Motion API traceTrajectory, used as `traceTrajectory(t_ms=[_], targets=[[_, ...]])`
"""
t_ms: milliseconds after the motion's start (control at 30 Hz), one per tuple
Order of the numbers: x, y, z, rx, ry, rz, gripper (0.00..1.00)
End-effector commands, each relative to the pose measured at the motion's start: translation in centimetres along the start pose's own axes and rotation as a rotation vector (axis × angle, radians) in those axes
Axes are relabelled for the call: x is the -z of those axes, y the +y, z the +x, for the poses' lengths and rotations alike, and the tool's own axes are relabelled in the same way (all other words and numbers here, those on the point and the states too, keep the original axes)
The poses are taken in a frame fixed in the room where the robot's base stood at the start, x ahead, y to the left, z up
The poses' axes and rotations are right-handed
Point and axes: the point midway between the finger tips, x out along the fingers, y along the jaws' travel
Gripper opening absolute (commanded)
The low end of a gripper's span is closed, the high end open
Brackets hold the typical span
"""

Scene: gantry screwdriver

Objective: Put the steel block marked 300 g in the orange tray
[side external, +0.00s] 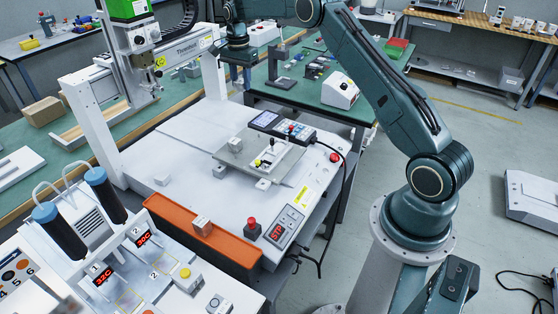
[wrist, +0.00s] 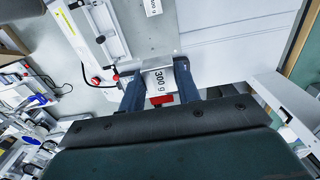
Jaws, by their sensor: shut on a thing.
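The steel block marked 300 g (wrist: 158,80) is between the two blue-grey fingers of my gripper (wrist: 157,88) in the wrist view, its label facing the camera. My gripper is shut on it. In the side view my wrist is raised at the top, behind the gantry machine's white table; the fingers and the held block are too small to make out there. The long orange tray (side external: 178,224) lies along the front edge of that table, well away from my gripper. A small pale block (side external: 202,226) is at the tray.
Another labelled block (wrist: 153,7) shows at the top of the wrist view. A metal plate with a fixture (side external: 268,160), a handheld controller (side external: 283,127) and a red button (side external: 252,224) occupy the white table. The white gantry post (side external: 213,75) stands near my wrist.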

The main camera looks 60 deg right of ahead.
Motion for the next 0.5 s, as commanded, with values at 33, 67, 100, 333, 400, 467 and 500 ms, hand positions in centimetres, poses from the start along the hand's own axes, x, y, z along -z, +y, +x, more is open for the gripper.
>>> traceTrajectory(t_ms=[33, 67, 100, 333, 400, 467, 500], targets=[[-0.1, 0.0, -0.1, 0.001, 0.001, -0.001, 0.01], [-0.2, 0.0, -0.1, 0.001, 0.001, -0.001, 0.01], [-0.4, -0.1, -0.1, 0.002, 0.001, -0.001, 0.01], [-3.3, -0.1, 0.1, 0.0, 0.0, -0.005, 0.01], [-4.8, -0.1, 0.1, 0.001, 0.0, -0.005, 0.01], [-6.3, 0.1, 0.2, 0.0, 0.0, -0.005, 0.01], [-7.5, 0.2, 0.2, 0.001, 0.0, -0.007, 0.01]])
